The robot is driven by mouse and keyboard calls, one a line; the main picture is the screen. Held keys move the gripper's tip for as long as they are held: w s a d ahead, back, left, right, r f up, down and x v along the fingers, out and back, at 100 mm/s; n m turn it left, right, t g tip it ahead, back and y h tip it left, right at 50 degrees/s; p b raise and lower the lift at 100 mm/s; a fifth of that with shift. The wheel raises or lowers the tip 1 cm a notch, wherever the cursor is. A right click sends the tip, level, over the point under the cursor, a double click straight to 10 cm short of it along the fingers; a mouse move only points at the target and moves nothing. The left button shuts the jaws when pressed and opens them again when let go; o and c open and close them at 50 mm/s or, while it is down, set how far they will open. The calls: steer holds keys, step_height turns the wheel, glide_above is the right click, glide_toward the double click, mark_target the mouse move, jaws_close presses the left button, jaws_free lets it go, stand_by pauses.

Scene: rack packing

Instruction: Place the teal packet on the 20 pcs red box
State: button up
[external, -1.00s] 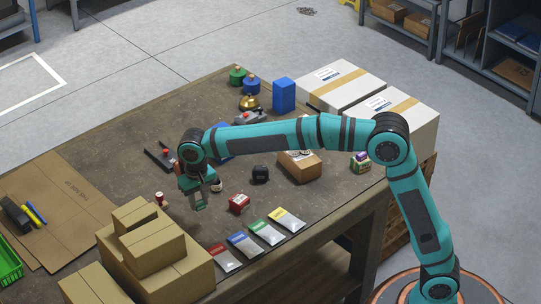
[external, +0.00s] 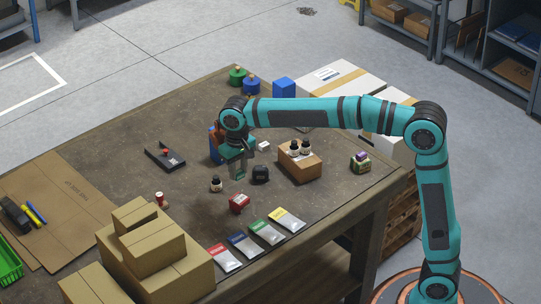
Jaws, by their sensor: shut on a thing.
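My gripper (external: 238,171) is shut on a small teal packet (external: 239,174), held hanging above the middle of the table. The packet is small in this view and its colour is close to my gripper's, so its edges are hard to make out. A small red box (external: 239,203) with a pale label sits on the table just in front of and below my gripper, apart from it. The lettering on the red box is too small to read. Nothing is seen lying on the red box.
A black tape-measure-like item (external: 260,174) and a small dark bottle (external: 216,184) flank the gripper. A brown box (external: 300,166) with bottles on it is right. Several label-topped packets, including a yellow one (external: 288,220), lie in front. Stacked cartons (external: 152,253) stand front left.

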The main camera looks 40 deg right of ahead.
mark_target(238, 172)
steer(key=shift+f, duration=4.15)
steer(key=shift+f, duration=0.15)
steer(key=o, duration=1)
steer(key=shift+c, duration=0.2)
step_height(238, 172, up, 12)
steer(key=shift+r, duration=0.15)
